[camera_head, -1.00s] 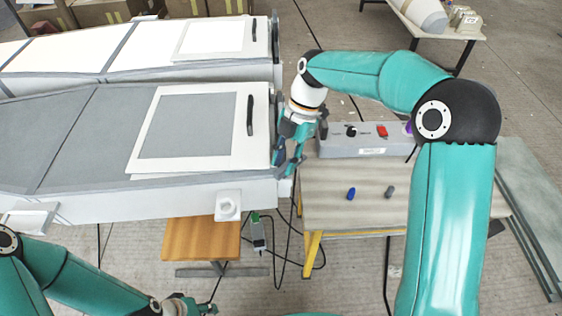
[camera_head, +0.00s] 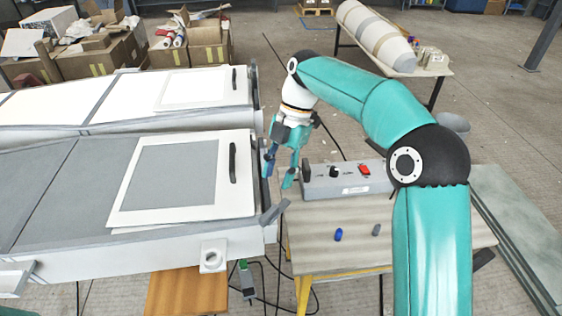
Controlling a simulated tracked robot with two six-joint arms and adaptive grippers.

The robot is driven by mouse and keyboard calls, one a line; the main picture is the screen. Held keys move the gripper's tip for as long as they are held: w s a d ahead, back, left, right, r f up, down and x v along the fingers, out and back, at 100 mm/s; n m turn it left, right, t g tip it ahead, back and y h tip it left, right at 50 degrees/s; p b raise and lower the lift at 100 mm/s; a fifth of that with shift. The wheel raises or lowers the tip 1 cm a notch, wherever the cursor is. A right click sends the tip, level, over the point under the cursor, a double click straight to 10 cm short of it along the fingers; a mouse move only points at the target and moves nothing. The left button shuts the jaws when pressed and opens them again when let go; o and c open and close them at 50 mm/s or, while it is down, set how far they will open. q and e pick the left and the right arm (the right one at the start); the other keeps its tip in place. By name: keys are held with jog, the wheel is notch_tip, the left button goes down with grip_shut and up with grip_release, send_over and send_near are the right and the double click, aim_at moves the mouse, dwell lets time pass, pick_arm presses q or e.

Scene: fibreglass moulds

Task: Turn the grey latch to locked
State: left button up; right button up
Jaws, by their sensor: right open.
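The grey latch (camera_head: 275,212) is a short flat bar at the right end of the nearer mould (camera_head: 70,185). It sticks out slantwise past the near right corner. I cannot read whether its position counts as locked. My right gripper (camera_head: 279,179) is open and empty, with its fingers pointing down. In the picture it is above the latch, just right of the mould's end, and apart from the latch. A pale square panel with a grey centre and a black handle (camera_head: 233,162) lies on this mould.
A grey control box (camera_head: 350,190) with a black knob and red switch stands on a workbench (camera_head: 330,250), right of the gripper. A blue piece (camera_head: 338,234) and a grey piece (camera_head: 376,230) lie on the bench. A second mould (camera_head: 120,100) lies behind. Cartons stand further back.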

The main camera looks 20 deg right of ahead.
jog(key=shift+v, duration=1.25)
jog(key=shift+c, duration=0.4)
